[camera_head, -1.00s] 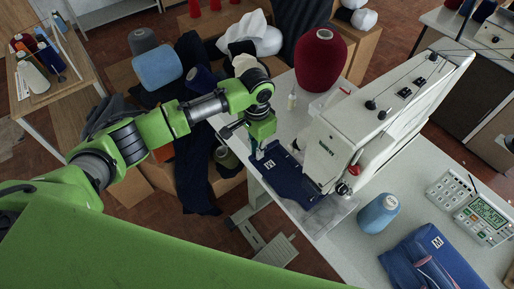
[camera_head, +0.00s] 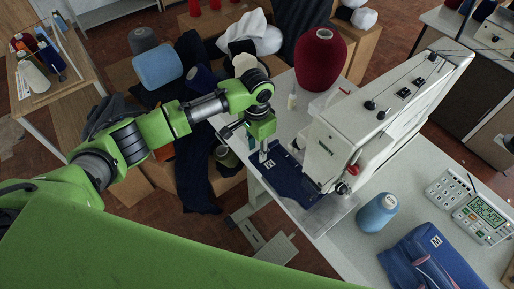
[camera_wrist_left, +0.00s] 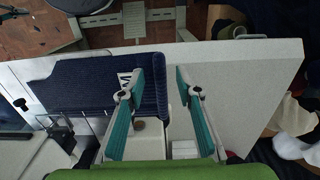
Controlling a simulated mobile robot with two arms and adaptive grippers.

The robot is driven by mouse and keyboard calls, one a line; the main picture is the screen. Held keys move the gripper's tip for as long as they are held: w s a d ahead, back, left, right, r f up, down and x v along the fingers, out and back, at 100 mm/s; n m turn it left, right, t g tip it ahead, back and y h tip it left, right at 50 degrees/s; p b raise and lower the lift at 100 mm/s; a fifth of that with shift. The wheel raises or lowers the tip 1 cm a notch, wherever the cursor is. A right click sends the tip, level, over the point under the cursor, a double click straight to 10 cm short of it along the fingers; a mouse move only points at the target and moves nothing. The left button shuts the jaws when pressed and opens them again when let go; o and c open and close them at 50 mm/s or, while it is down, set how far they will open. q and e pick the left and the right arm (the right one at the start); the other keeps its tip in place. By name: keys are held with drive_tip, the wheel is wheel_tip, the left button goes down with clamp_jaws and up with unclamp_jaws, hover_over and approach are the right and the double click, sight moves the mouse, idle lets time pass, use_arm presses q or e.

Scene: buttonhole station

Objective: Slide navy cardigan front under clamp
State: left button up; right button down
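The navy cardigan front (camera_head: 290,177) lies flat on the white table. It has a small white M label near its left end, and its right end reaches the foot of the white sewing machine (camera_head: 333,150). The clamp area is small and partly hidden by the machine head, so I cannot tell how the fabric sits there. My left gripper (camera_head: 264,155) is at the cardigan's left end. In the left wrist view my left gripper (camera_wrist_left: 160,74) is open, with teal-lined fingers apart, and the ribbed band of the cardigan front (camera_wrist_left: 80,83) shows between them. My right gripper is out of view.
A large dark red cone (camera_head: 320,60) stands behind the machine. A light blue cone (camera_head: 377,212), a folded blue garment (camera_head: 420,262) and a control panel (camera_head: 470,210) sit on the right of the table (camera_head: 345,255). A foot pedal (camera_head: 265,248) is on the floor below.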

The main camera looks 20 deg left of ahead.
use_arm(q)
drive_tip(key=shift+r, duration=0.1)
wheel_tip(320, 180, up, 12)
idle(0.4)
idle(0.3)
